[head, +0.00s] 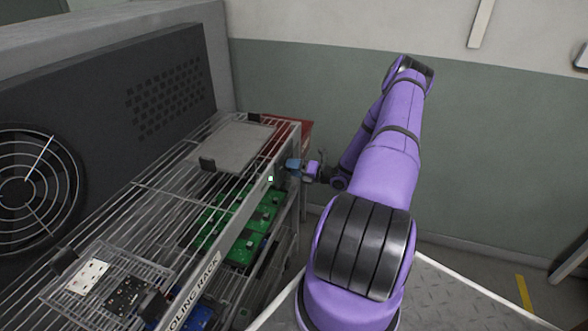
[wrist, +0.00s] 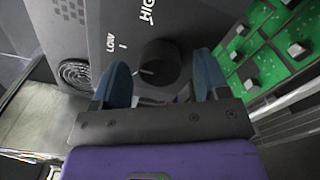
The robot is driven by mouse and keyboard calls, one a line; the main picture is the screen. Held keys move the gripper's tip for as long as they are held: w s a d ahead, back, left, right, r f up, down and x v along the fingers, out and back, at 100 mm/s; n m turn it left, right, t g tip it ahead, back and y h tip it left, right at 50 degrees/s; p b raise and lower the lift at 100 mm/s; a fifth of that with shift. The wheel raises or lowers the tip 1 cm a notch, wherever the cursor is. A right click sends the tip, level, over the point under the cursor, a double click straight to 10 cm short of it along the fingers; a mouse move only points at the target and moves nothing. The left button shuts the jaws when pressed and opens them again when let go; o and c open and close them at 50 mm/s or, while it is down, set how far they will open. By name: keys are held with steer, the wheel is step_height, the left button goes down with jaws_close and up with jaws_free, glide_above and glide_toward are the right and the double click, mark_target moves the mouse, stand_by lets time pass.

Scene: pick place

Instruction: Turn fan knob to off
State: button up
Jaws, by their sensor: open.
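The fan knob (wrist: 160,63) is a round black knob with a light pointer mark, on a dark grey panel (wrist: 110,20) in the wrist view. The words LOW and HIGH are printed on the panel around it. My gripper (wrist: 162,80) is open, with one blue finger to each side of the knob in the picture. I cannot tell whether the fingers touch it. In the head view my gripper (head: 297,168) is at the front right of the rack, small and partly hidden. The knob cannot be made out there.
The wire cooling rack (head: 140,190) carries a grey plate (head: 232,145), green circuit boards (head: 243,227) and small boards in a wire tray (head: 77,315). A large fan (head: 28,190) sits in a dark housing (head: 110,100) at the left. A green and white wall (head: 290,85) stands behind.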

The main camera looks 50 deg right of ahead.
steer(key=c, duration=0.9)
steer(key=n, duration=1.1)
steer(key=shift+n, duration=0.4)
